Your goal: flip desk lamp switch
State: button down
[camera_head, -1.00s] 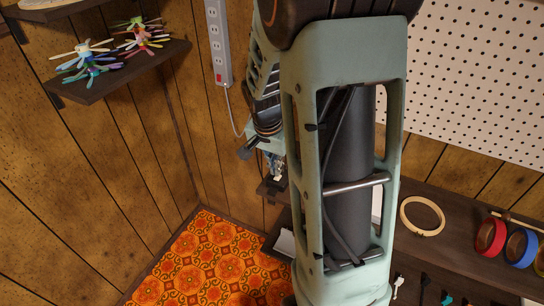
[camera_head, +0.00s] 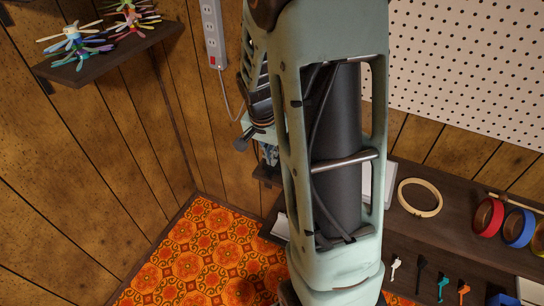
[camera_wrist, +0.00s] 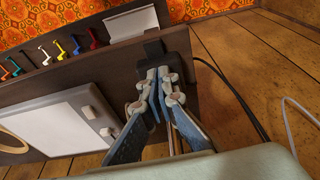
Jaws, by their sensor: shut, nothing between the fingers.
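My gripper (camera_wrist: 158,76) is shut and empty in the wrist view, its two fingers together. Its tips point at a small dark block (camera_wrist: 152,47) at the end of the brown shelf board; I cannot tell whether they touch it. I cannot tell whether this block belongs to the desk lamp, and no lamp or switch is clearly recognisable. In the head view my arm covers the middle and the gripper tips are hard to make out behind it.
The dark shelf (camera_head: 464,216) carries a wooden hoop (camera_head: 420,197) and tape rolls (camera_head: 488,217). A white framed panel (camera_wrist: 62,128) lies left of my gripper. Coloured hooks (camera_wrist: 75,45) line the board. A dark cable (camera_wrist: 236,97) hangs right. A power strip (camera_head: 212,33) is on the wall.

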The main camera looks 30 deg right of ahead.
jog(key=shift+w+d+r, duration=0.2)
jog(key=shift+w+d, duration=0.3)
jog(key=shift+d, duration=0.1)
jog(key=shift+r+p, duration=0.15)
jog(key=shift+p, duration=0.15)
